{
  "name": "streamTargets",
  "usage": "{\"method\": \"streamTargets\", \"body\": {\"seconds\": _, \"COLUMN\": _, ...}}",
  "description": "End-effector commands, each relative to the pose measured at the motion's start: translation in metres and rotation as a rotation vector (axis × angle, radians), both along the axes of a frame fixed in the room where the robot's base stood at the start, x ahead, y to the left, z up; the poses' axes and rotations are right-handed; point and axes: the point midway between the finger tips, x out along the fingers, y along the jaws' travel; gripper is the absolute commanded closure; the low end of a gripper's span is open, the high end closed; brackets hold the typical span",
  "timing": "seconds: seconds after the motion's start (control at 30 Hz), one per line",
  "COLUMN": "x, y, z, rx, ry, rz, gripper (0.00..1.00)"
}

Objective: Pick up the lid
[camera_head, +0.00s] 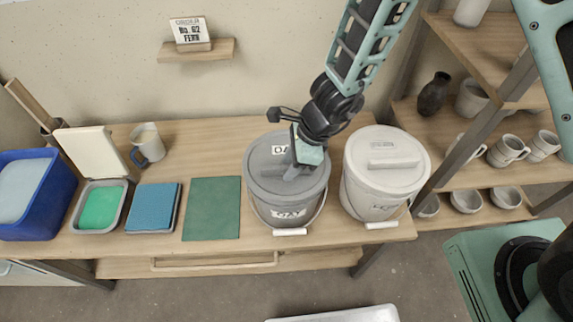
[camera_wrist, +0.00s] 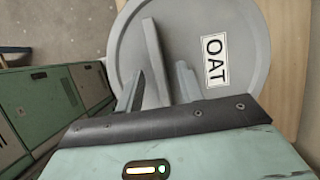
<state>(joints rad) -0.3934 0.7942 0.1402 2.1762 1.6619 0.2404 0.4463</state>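A grey round lid (camera_head: 262,178) with an OAT label and a raised bar handle sits on the grey bucket (camera_head: 270,208) on the table. In the wrist view the lid (camera_wrist: 125,45) fills the upper middle, with its bar handle (camera_wrist: 152,50) running between my fingers. My gripper (camera_head: 296,172) points down over this lid. Its two fingers (camera_wrist: 159,72) are open, one on each side of the handle, with gaps visible. The far part of the handle is partly hidden by my gripper in the head view. A pale lid (camera_head: 385,150) sits on the white bucket (camera_head: 362,200) at the right.
The white bucket stands close beside the grey one. A green mat (camera_head: 212,208), blue cloths (camera_head: 153,207), an open tray (camera_head: 100,208), a mug (camera_head: 148,143) and a blue bin (camera_head: 40,215) are at left. Shelves with cups (camera_head: 507,151) stand right.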

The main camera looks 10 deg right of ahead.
Motion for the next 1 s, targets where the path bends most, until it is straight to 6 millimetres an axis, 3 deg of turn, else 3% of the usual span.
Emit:
{"method": "streamTargets", "body": {"seconds": 0.27, "x": 0.0, "y": 0.001, "z": -0.002, "rx": 0.0, "ry": -0.001, "rz": 0.0, "gripper": 0.66}}
{"method": "streamTargets", "body": {"seconds": 0.4, "x": 0.0, "y": 0.001, "z": -0.002, "rx": 0.0, "ry": -0.001, "rz": 0.0, "gripper": 1.0}}
{"method": "streamTargets", "body": {"seconds": 0.77, "x": 0.001, "y": 0.001, "z": 0.003, "rx": 0.001, "ry": -0.001, "rz": 0.001, "gripper": 1.0}}
{"method": "streamTargets", "body": {"seconds": 1.0, "x": 0.001, "y": 0.001, "z": 0.046, "rx": 0.002, "ry": -0.004, "rz": 0.001, "gripper": 1.0}}
